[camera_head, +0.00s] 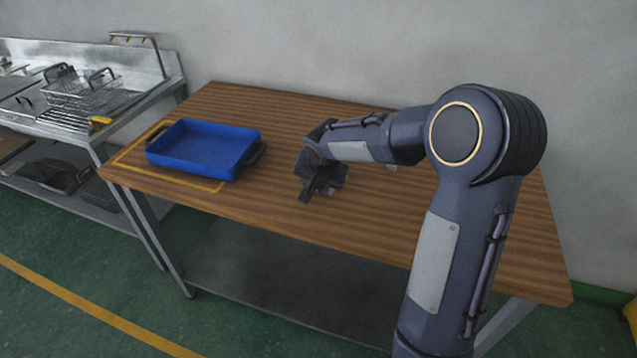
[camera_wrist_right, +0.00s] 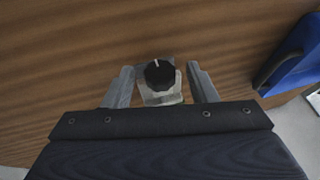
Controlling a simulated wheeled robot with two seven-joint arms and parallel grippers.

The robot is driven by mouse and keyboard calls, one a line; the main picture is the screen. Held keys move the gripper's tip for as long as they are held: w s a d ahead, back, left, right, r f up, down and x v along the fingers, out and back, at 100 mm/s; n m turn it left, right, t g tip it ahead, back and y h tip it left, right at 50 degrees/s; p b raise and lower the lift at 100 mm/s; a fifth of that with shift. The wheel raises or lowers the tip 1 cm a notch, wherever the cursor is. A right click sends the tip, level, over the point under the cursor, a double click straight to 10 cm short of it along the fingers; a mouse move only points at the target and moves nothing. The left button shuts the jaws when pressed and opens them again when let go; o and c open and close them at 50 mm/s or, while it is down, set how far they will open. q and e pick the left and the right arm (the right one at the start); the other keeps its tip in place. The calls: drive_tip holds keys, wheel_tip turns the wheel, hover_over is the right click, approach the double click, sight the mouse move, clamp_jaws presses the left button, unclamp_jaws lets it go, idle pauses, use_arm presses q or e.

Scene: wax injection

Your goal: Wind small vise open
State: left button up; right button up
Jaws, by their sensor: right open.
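The small vise (camera_wrist_right: 161,98) shows in the right wrist view as a pale metal body with a round black knob (camera_wrist_right: 159,75) that bears a white mark. The mark points toward the top of that picture. My right gripper (camera_wrist_right: 160,66) is open, with one grey finger on each side of the knob and a visible gap to both. In the head view my right gripper (camera_head: 318,180) is low over the middle of the table and mostly hides the vise. My left gripper is not in view.
The wooden table (camera_head: 265,110) has a blue tray (camera_head: 205,150) at its left, inside a yellow marked outline. A metal sink bench (camera_head: 130,90) with wire baskets stands farther left. The tabletop between tray and gripper is clear. A wall is behind.

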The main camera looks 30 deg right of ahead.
drive_tip(key=c, duration=1)
